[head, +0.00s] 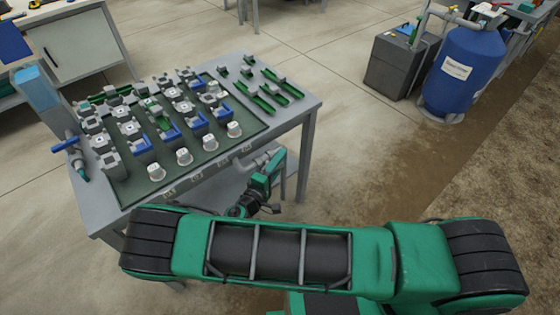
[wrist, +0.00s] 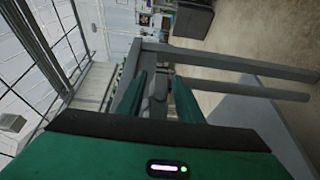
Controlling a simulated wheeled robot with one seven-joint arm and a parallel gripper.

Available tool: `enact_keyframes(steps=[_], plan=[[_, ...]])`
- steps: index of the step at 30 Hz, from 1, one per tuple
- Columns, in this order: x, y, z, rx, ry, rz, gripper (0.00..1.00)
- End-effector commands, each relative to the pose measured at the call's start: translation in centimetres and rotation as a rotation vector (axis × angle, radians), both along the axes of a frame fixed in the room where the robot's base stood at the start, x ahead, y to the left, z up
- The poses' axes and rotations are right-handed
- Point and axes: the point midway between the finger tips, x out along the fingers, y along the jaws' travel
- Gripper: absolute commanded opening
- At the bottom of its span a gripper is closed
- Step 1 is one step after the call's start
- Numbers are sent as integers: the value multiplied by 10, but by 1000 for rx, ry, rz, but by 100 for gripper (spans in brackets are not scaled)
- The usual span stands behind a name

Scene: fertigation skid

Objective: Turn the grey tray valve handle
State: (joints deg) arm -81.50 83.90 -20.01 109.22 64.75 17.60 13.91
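A grey pipe elbow (head: 257,161) sticks out below the right part of the table's front edge in the head view. I take it to be part of the tray valve; its handle is not clearly visible there. My gripper (head: 274,165) is right beside this pipe, with its green fingers pointing up. In the wrist view, the two green fingers (wrist: 158,95) are apart. A grey part (wrist: 157,88), perhaps the valve handle, shows in line with the gap between them. I cannot tell whether the fingers touch it.
The grey table (head: 310,104) bears a dark green tray (head: 215,154) with several valves and fittings. A blue-handled valve (head: 66,145) is at its left end. A blue tank (head: 468,65) and a dark grey box (head: 392,68) stand at the right.

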Motion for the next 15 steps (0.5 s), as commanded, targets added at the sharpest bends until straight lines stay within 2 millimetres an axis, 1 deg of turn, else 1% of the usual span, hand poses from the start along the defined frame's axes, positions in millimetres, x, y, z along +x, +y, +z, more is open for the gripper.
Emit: enact_keyframes(steps=[4,5,6,8,9,15], plan=[[0,0,0,0,0,0,33],[0,0,0,0,0,0,28],[0,0,0,0,0,0,18],[0,0,0,0,0,0,4],[0,0,0,0,0,0,0],[0,0,0,5,4,-1,0]])
